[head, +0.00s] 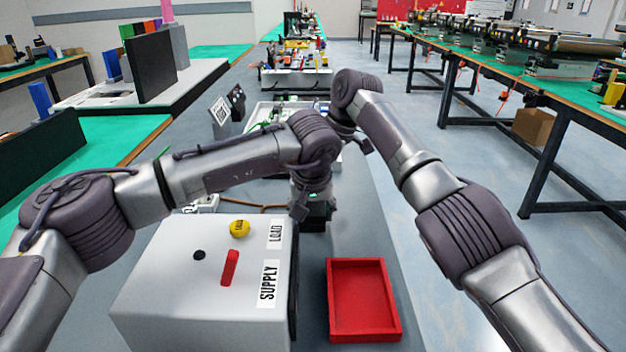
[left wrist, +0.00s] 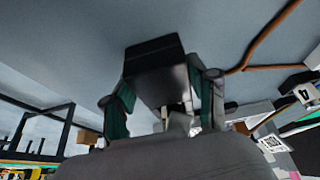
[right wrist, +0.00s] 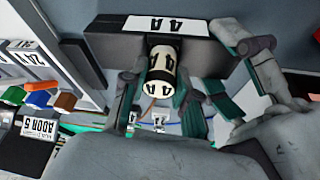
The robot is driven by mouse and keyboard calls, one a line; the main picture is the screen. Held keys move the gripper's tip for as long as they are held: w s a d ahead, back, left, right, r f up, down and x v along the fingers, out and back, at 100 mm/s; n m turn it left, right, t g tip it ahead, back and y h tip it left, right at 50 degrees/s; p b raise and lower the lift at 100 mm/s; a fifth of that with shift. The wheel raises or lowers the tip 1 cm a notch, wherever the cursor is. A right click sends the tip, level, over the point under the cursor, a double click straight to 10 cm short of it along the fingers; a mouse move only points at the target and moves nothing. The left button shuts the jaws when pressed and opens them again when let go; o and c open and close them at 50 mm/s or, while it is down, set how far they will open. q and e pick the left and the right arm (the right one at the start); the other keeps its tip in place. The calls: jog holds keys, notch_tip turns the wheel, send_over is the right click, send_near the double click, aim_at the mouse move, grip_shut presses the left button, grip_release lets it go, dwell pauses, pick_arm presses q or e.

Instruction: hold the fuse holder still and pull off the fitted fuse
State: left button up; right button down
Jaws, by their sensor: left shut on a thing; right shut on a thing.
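The fuse holder is a dark grey block (right wrist: 205,53) with a white 4A label, seen in the right wrist view. In the left wrist view it is a black block (left wrist: 155,62) between the fingers of my left gripper (left wrist: 165,98), which is shut on it. The fuse (right wrist: 162,68) is a cream cylinder marked 4A, standing against the middle of the holder. My right gripper (right wrist: 162,88) is shut on the fuse, one finger on each side. In the head view my left gripper (head: 317,212) shows past the grey box; the right gripper is hidden behind the arms.
A grey box (head: 190,310) labelled SUPPLY and LOAD, with a red switch (head: 230,267) and a yellow button (head: 239,228), stands at the front. An empty red tray (head: 365,335) lies to its right. A marked card (head: 220,110) stands behind my left arm.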

pick_arm(q)
jog(key=shift+s+f, duration=0.15)
jog(key=shift+f, duration=0.15)
pick_arm(e)
jog(key=shift+r, duration=2.3)
pick_arm(q)
jog(key=o, duration=1.5)
jog(key=shift+r, duration=0.1)
jog(key=shift+c, duration=0.2)
jog(key=shift+r, duration=0.15)
